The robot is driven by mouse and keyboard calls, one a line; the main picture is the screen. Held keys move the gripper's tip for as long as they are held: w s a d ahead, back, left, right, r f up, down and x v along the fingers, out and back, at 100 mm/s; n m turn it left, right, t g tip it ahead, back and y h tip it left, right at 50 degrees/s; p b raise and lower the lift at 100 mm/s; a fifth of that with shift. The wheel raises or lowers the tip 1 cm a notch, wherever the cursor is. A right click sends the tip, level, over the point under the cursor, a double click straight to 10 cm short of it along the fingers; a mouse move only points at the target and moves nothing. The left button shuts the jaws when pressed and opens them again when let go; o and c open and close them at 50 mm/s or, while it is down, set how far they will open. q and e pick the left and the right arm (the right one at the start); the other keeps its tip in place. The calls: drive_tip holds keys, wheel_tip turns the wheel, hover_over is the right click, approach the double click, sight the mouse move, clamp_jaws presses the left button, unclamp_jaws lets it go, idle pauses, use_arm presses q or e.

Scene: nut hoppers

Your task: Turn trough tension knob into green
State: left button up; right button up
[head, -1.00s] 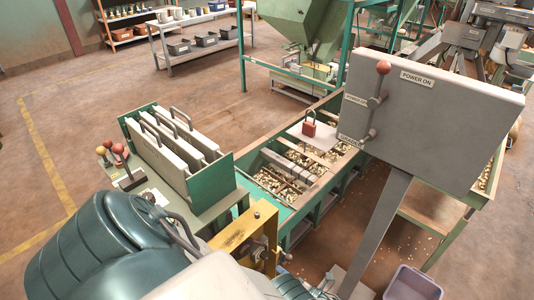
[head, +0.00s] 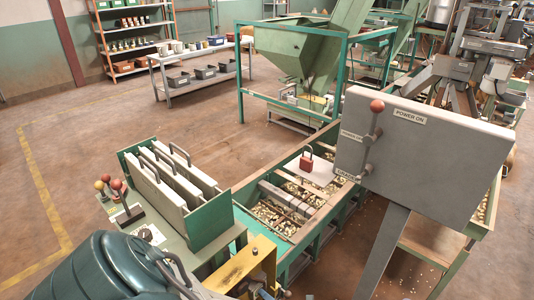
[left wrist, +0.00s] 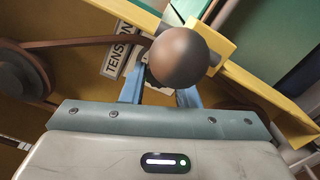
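In the left wrist view a round dark brown knob (left wrist: 178,57) stands in front of a yellow frame. A white label reading "TENSION" (left wrist: 122,48) is partly hidden behind it. My left gripper (left wrist: 160,90) has its blue fingers on either side below the knob; the ball hides the fingertips, so I cannot tell if they grip its stem. In the head view my left gripper (head: 266,291) shows only as a bit of blue at the bottom edge by the yellow bracket (head: 240,266). No green mark on a tension scale is visible. My right gripper is out of view.
A trough (head: 283,233) with nuts runs beyond the bracket, with a red padlock (head: 307,161) on a plate. A grey "POWER ON" panel (head: 430,150) stands at right. A green rack (head: 213,222) of pale plates and several ball-topped levers (head: 117,184) stand at left.

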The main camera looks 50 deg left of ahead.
use_arm(q)
drive_tip(key=shift+c, duration=0.8)
drive_tip(key=shift+m, duration=3.4)
drive_tip(key=o, duration=1)
drive_tip(key=shift+d, duration=0.1)
